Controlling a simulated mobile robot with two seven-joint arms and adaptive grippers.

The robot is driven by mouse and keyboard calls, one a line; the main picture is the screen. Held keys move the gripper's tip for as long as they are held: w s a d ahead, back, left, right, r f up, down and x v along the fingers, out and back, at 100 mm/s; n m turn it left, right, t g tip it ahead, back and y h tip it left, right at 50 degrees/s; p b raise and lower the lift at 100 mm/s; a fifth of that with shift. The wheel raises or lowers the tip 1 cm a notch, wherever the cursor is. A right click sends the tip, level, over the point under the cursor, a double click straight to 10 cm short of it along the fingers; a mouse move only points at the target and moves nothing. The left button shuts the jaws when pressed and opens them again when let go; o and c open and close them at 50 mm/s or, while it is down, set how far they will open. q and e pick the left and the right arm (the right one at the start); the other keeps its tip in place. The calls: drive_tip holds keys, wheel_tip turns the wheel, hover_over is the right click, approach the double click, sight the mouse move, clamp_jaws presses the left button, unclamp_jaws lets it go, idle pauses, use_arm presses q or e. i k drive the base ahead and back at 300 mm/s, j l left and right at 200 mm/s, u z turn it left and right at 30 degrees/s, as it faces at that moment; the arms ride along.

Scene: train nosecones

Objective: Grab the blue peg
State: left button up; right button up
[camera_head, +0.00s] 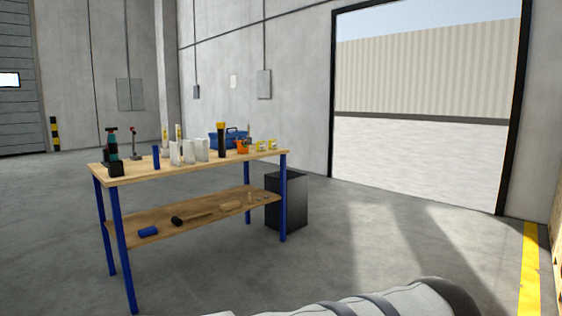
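A small upright blue peg (156,157) stands on the wooden top of a workbench (130,171) with blue legs, near its front edge on the left half. White blocks stand just to its right. A blue cylinder-like item (148,231) also lies on the bench's lower shelf. Neither of my grippers is in view. A white and grey piece at the bottom edge seems to be part of my own arm, well in front of the bench.
A black bin (290,200) stands by the bench's right end. The floor in front and to the right is clear.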

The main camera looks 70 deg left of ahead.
sight(156, 148)
drive_tip(key=k+j+u, duration=0.1)
drive_tip(key=j+u, duration=1.3)
drive_tip(key=i+j+u, duration=0.2)
drive_tip(key=j+u, duration=0.25)
drive_tip(key=i+j+u, duration=0.15)
drive_tip(key=j+u, duration=0.15)
drive_tip(key=u, duration=0.15)
drive_tip(key=i+j+u, duration=0.25)
drive_tip(key=u, duration=0.2)
